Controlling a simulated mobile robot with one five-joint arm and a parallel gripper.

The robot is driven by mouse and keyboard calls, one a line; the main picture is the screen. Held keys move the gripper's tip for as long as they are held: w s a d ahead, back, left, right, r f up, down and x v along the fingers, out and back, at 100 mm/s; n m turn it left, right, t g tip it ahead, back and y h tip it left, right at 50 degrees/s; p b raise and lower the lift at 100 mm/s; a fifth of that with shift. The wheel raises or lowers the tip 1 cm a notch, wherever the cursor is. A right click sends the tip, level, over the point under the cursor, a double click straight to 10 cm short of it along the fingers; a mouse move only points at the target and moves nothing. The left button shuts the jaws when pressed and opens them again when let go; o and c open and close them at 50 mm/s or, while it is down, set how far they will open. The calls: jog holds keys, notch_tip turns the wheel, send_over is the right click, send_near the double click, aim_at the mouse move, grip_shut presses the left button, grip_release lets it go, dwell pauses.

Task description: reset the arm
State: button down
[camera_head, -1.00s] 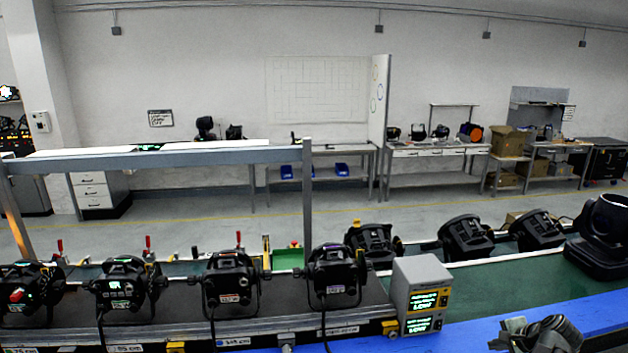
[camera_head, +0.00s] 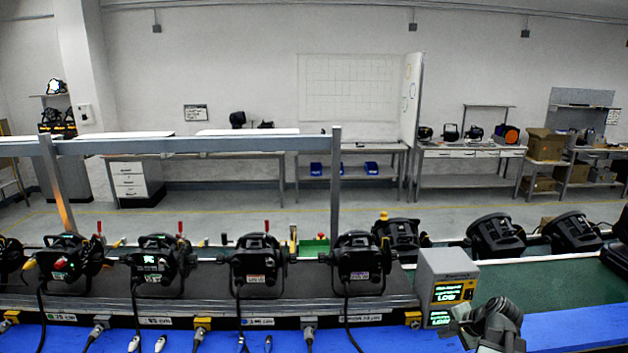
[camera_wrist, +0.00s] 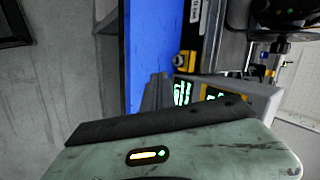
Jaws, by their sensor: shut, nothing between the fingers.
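My gripper (camera_head: 458,318) is at the lower right of the head view, low over the blue surface, in front of a grey control box (camera_head: 449,270). It is shut, with nothing held. In the wrist view, my gripper (camera_wrist: 158,92) shows from behind, its grey-green housing filling the bottom of the picture and hiding what lies below. The grey box, with green lit displays, also shows just beyond it in the wrist view (camera_wrist: 262,93). I cannot tell the exact gap between the gripper and the box.
A row of black par cans (camera_head: 258,262) stands along the dark belt, with cables hanging in front. More black lamps (camera_head: 496,236) lie on the green surface at the right. A grey metal crossbar (camera_head: 190,145) spans above the row. The blue strip (camera_head: 580,326) is clear at the right.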

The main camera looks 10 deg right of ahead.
jog(key=w+a+f+n+g+y+b, duration=0.1)
jog(key=w+a+f+n+b, duration=0.15)
jog(key=a, duration=0.65)
jog(key=w+a+f+n+g+b, duration=0.1)
jog(key=w+a+f+n, duration=0.15)
jog(key=a, duration=0.65)
jog(key=w+a+f+n+g+y+b, duration=0.1)
jog(key=w+a+f+n+b, duration=0.2)
jog(key=a, duration=0.6)
jog(key=s+a+f+n+g+h+b, duration=0.1)
jog(key=s+a+f+n, duration=0.15)
jog(key=a, duration=0.45)
jog(key=s+a+f+n+g+b, duration=0.1)
jog(key=a+f+n, duration=0.15)
jog(key=a, duration=0.35)
jog(key=s+n, duration=0.1)
jog(key=s+d+n+g+h, duration=0.1)
jog(key=s, duration=0.1)
jog(key=s+d+n+g+h, duration=0.1)
jog(key=shift+s+d+f, duration=0.2)
jog(key=shift+d+f, duration=0.05)
